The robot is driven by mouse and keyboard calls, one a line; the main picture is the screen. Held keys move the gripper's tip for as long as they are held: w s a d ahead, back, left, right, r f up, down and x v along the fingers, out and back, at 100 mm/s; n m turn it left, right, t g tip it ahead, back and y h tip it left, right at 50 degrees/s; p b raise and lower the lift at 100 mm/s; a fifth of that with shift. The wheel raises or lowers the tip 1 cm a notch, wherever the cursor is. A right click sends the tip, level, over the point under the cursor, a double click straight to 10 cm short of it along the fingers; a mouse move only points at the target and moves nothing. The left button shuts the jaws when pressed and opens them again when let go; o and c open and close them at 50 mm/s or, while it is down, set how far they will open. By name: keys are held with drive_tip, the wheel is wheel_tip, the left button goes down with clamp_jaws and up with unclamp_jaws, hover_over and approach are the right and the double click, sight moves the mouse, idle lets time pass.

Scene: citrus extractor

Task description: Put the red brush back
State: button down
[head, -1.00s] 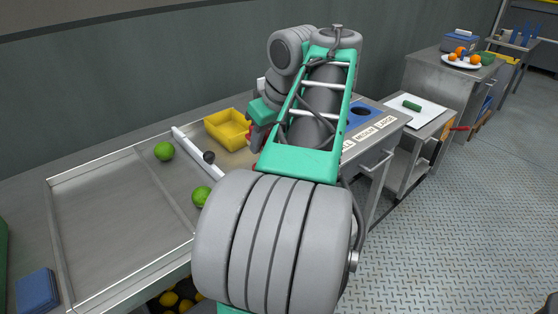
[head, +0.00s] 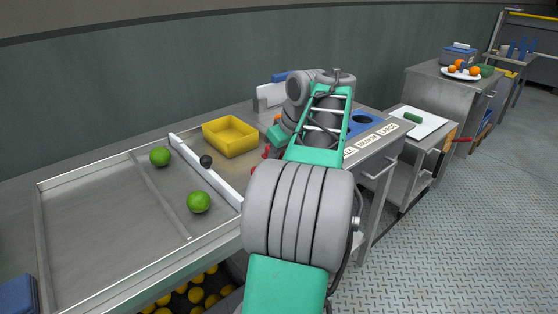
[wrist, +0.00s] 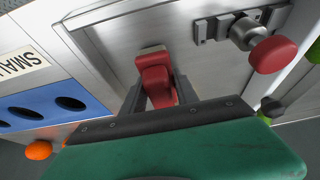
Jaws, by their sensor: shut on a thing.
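The red brush (wrist: 155,78) is between the two fingers of my gripper (wrist: 160,92) in the wrist view, and the gripper is shut on it. A pale part of the brush shows at its far end, over the bare metal surface. I cannot tell whether it touches that surface. In the head view my arm hides most of the gripper, and only small red bits show beside it, too small to identify.
A red knob on a metal fitting (wrist: 272,55) stands right of the brush. A blue panel with holes (wrist: 40,110) and an orange fruit (wrist: 38,150) lie left. In the head view, a yellow tray (head: 231,137) and green limes (head: 199,202) are left of my arm.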

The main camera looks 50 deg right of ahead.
drive_tip(key=shift+f, duration=0.25)
drive_tip(key=c, duration=0.9)
unclamp_jaws()
drive_tip(key=shift+c, duration=0.2)
